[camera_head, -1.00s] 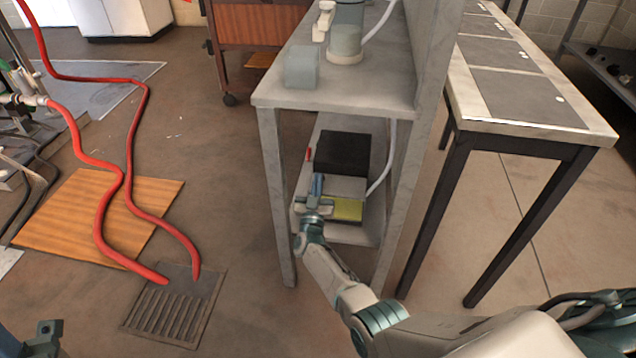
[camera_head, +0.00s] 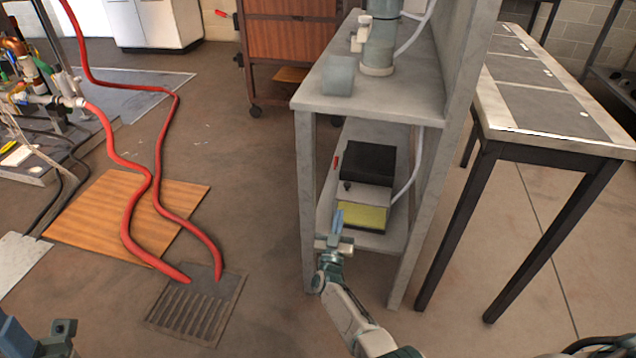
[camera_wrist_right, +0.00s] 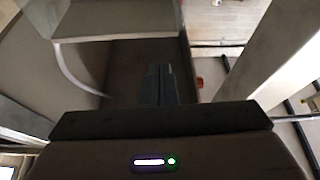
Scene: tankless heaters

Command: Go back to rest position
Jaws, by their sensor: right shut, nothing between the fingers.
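My right gripper (camera_head: 338,222) is in front of the lower shelf of the grey shelf unit, shut and empty. Its closed fingers also show in the right wrist view (camera_wrist_right: 160,84), pointing ahead with nothing between them. My left gripper (camera_head: 62,330) shows only partly at the bottom left corner of the head view. Whether its fingers are open or shut is not clear.
The grey shelf unit (camera_head: 420,95) holds a light blue-grey block (camera_head: 338,76) on top and a black box with a yellow front (camera_head: 362,216) below. A long table (camera_head: 560,140) stands right. Red hoses (camera_head: 128,225) cross the floor at left, near a drain grate (camera_head: 190,308).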

